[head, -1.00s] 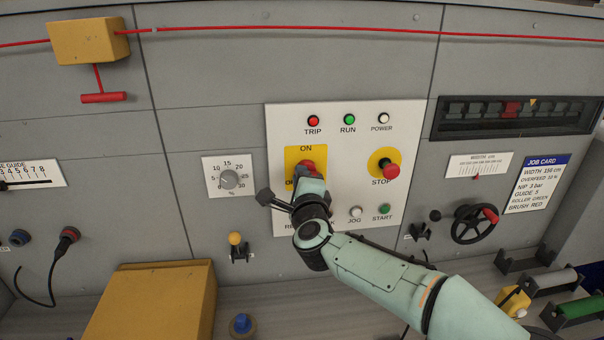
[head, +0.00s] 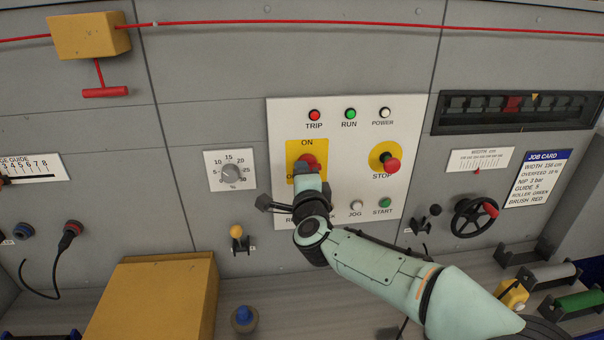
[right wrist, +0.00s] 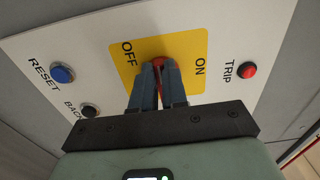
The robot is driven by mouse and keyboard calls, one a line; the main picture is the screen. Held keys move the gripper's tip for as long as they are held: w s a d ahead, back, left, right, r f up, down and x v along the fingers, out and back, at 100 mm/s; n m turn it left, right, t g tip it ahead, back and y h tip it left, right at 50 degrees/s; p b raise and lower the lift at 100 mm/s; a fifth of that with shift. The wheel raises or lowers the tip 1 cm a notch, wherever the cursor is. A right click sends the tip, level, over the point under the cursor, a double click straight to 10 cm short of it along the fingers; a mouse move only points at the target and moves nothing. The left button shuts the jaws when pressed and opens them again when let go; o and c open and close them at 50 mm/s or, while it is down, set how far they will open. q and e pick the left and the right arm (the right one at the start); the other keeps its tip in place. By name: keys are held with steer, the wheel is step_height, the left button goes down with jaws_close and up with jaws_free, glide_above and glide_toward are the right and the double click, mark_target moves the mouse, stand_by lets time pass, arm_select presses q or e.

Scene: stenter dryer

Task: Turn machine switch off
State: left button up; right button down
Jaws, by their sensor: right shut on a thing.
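The machine switch is a red rotary handle (head: 311,159) on a yellow plate (head: 293,147) marked ON at the top and OFF at the bottom. My right gripper (head: 306,168) is at the handle and covers its lower part and most of the OFF label. In the right wrist view, its two blue-grey fingers (right wrist: 158,72) are shut on the red handle (right wrist: 158,62), with ON to the right and OFF to the left of the plate (right wrist: 187,48). The handle's exact angle is hard to tell. My left gripper is not in view.
A red STOP button (head: 392,165) sits right of the switch. TRIP (head: 314,115), RUN (head: 350,114) and POWER (head: 385,112) lamps are above. START (head: 385,202) and JOG (head: 356,207) buttons are close to my right arm. A dial (head: 231,173) is to the left.

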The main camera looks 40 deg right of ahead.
steer(key=c, duration=1.2)
jaws_free()
steer(key=shift+o, duration=0.2)
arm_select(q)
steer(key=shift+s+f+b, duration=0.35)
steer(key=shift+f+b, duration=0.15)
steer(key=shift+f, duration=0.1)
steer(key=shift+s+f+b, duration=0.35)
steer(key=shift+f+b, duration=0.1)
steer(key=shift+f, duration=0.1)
arm_select(e)
steer(key=v, duration=1.3)
steer(key=shift+s, duration=0.2)
steer(key=shift+a, duration=0.1)
